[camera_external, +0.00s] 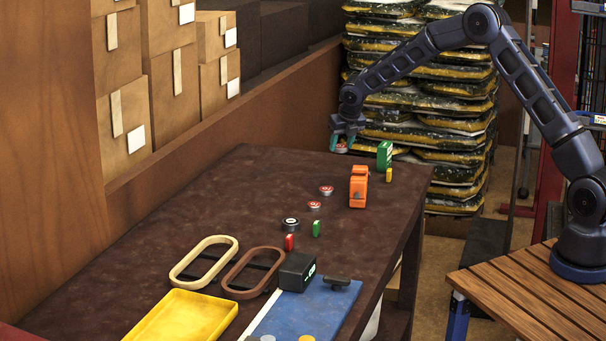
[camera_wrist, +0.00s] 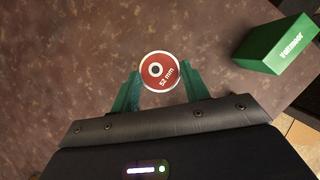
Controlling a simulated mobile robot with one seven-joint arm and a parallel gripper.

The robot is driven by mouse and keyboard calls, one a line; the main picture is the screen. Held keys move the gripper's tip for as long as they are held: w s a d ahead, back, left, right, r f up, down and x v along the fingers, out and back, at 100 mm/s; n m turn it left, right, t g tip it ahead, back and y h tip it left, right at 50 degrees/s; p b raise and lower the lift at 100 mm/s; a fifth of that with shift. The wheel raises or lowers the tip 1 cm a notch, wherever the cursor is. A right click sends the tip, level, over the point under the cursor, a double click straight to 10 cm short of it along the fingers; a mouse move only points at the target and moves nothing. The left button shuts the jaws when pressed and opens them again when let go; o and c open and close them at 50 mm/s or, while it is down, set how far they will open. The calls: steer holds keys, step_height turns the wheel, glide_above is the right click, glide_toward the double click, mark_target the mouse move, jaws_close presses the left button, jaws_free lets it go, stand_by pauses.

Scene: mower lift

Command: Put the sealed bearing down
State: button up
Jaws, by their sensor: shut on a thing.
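My gripper (camera_external: 343,141) is at the far end of the dark brown table, pointing down. Its green fingers are shut on a round red-faced bearing with a pale rim and a dark centre hole (camera_wrist: 159,71), marked "52 mm". The held bearing also shows small under the fingers in the external view (camera_external: 341,149). It is at or just above the tabletop; I cannot tell whether it touches. Two similar red-topped discs lie nearer on the table, one behind (camera_external: 326,190) and one in front (camera_external: 314,205). A black-rimmed disc (camera_external: 291,222) lies nearer still.
A green box (camera_external: 384,155) stands right of my gripper, with a small yellow block (camera_external: 389,175) beside it. Oval rings (camera_external: 204,261), a yellow tray (camera_external: 182,318) and a blue board (camera_external: 318,310) fill the near end. The table's left middle is clear.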

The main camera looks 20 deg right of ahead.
mark_target(339, 176)
steer(key=shift+f, duration=4.4)
steer(key=shift+f, duration=0.2)
steer(key=o, duration=1)
steer(key=shift+o, duration=0.2)
steer(key=shift+r, duration=0.1)
steer(key=v, duration=1.2)
